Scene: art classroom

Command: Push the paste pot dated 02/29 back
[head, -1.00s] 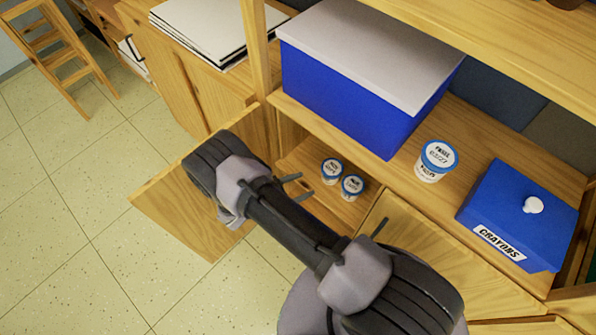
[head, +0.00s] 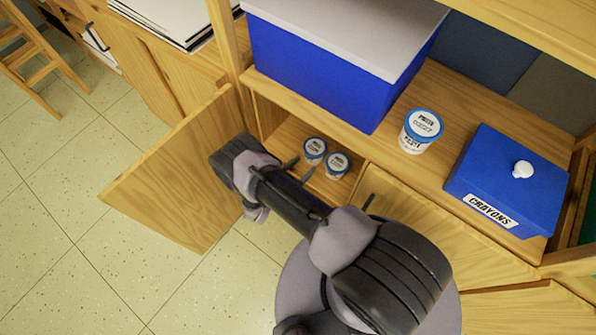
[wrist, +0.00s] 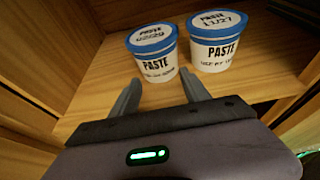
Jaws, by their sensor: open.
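Two white paste pots with blue-rimmed lids stand side by side in the open lower cabinet. The left pot's lid appears to read 02/29; this pot (wrist: 154,55) is straight ahead of my gripper in the wrist view, and it also shows in the head view (head: 315,151). The right pot (wrist: 218,45) has a lid that seems to read 11/27; it is also in the head view (head: 337,166). My gripper (wrist: 160,88) is open and empty, its fingers pointing at the left pot's front. In the head view my gripper (head: 299,170) is at the cabinet opening. Contact cannot be told.
A third paste pot (head: 421,131) stands on the shelf above, beside a blue CRAYONS box (head: 505,180) and a large blue box with a grey lid (head: 315,75). An open cabinet door (head: 175,170) is at left. Cabinet floor (wrist: 105,75) shows beside the pots.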

